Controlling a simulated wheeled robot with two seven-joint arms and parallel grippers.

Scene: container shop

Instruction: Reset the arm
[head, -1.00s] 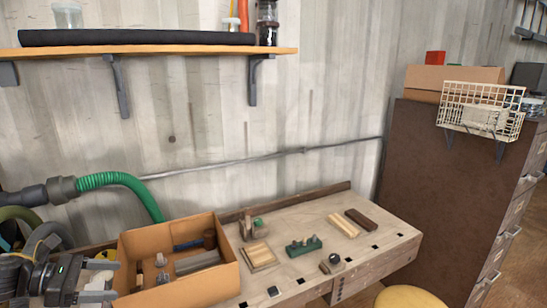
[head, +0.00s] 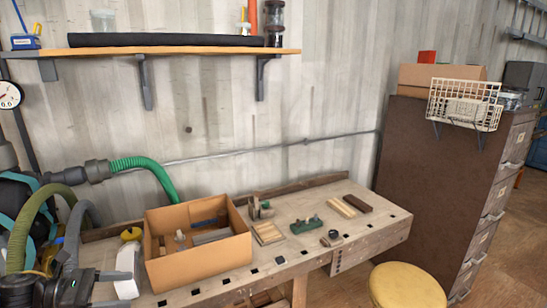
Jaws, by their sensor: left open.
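My left gripper (head: 112,289) is at the bottom left of the head view, in front of the workbench (head: 290,262). Its two pale fingers point right and stand apart, with nothing seen between them. A white object (head: 127,262) stands just beyond the fingers, left of an open cardboard box (head: 200,263). I cannot tell whether the fingers touch it. My right gripper is not in view.
The box holds several tools. Wooden blocks (head: 342,207), a green tool (head: 305,226) and small parts lie on the bench. A yellow stool (head: 407,286) stands in front, near a brown cabinet (head: 430,185). A shelf (head: 180,50) hangs above.

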